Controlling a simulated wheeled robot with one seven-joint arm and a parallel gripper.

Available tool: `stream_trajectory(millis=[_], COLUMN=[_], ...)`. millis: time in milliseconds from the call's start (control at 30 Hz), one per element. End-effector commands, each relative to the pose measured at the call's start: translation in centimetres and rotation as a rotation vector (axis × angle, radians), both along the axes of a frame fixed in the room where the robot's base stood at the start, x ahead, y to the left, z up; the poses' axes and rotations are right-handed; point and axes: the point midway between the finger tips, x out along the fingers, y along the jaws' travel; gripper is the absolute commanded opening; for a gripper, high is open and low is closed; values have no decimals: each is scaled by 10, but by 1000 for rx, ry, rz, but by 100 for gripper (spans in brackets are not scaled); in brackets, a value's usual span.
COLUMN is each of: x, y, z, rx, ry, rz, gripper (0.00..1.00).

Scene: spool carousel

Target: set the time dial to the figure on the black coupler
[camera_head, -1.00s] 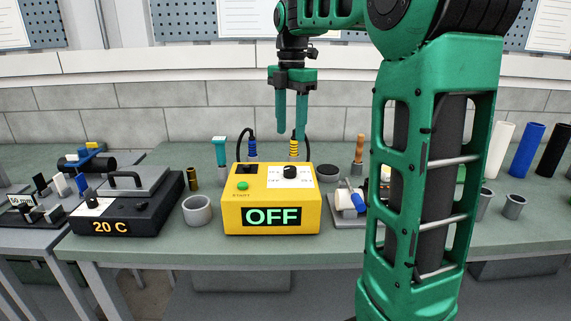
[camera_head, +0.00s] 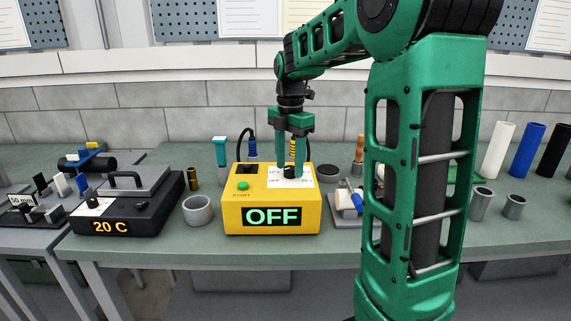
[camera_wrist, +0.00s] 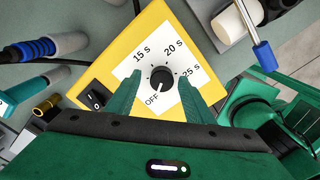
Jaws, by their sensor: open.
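The yellow box (camera_head: 245,206) has a lit display (camera_head: 271,216) reading OFF. Its time dial is a black knob (camera_wrist: 161,76) on a white plate marked OFF, 15 S, 20 S and 25 S. The knob's white mark points toward OFF in the wrist view. My gripper (camera_head: 291,175) is over the dial, pointing down, open, with one finger on each side of the knob. I cannot tell whether the fingers touch it. I cannot make out a coupler with a readable figure; a dark round piece (camera_head: 328,170) lies behind the box's right side.
A black heater box (camera_head: 125,212) reading 20 C and a grey ring (camera_head: 198,210) stand to the left. The yellow box also has a green START button (camera_head: 243,185) and a rocker switch (camera_wrist: 96,98). White, blue and black tubes (camera_head: 552,150) stand at far right.

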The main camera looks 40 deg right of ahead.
Motion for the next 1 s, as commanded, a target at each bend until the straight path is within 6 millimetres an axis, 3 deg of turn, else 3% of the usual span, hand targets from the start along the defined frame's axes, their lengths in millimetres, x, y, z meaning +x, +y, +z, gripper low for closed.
stream_trajectory(millis=[200, 367, 467, 767, 1000], x=[0, 0, 1, 3, 4], y=[0, 0, 8, 3, 2], z=[0, 0, 1, 1, 2], rx=[0, 0, -1, -1, -1], ry=[0, -1, -3, -6, -10], rz=[0, 0, 5, -35, -175], gripper=[45, 7, 7, 7, 7])
